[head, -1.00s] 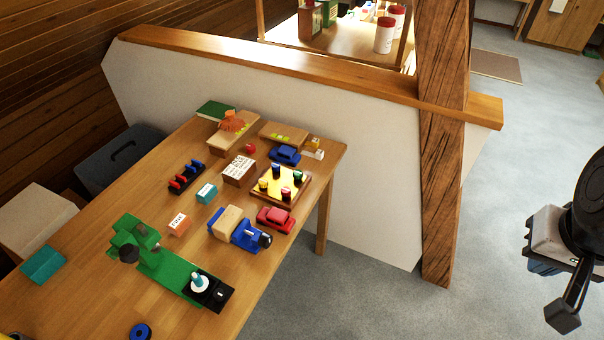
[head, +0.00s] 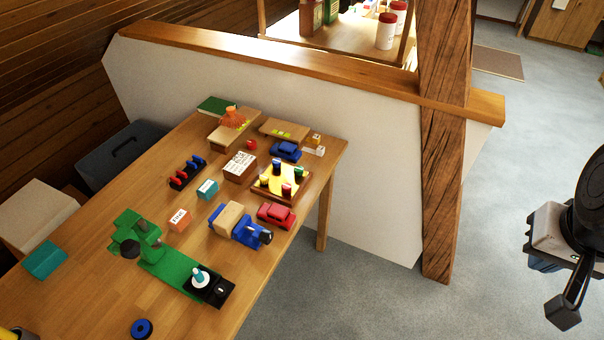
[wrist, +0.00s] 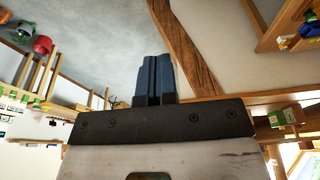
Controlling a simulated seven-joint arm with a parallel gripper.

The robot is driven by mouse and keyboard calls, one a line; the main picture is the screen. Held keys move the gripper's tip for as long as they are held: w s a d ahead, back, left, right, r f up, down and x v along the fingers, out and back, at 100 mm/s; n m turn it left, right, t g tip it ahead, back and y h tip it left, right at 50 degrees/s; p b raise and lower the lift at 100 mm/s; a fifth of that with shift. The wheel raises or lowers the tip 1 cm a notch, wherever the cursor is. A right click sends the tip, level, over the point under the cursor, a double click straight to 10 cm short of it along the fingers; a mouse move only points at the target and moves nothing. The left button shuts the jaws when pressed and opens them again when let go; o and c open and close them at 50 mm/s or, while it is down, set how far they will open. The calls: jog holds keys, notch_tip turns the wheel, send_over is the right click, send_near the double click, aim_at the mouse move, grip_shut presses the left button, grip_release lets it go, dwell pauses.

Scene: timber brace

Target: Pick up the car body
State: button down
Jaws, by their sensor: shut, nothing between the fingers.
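A red toy car (head: 277,215) sits near the table's right edge, and a blue toy car (head: 286,152) stands farther back. A blue toy vehicle with a wooden block (head: 236,224) sits just left of the red car. I cannot tell which of these is called the car body. My gripper is at the far right in the head view, over the floor and well away from the table; its fingers are hard to make out there. In the wrist view my gripper (wrist: 153,62) has its blue fingers shut together with nothing between them.
The wooden table (head: 95,265) also holds a green fixture (head: 168,268), a yellow-topped peg board (head: 290,195), small blocks and a blue ring (head: 141,329). A thick timber post (head: 443,180) and a low wall (head: 370,180) stand between the table and the open floor (head: 400,310).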

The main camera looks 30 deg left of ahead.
dwell(0.4)
jog(key=shift+c, duration=1.6)
grip_release()
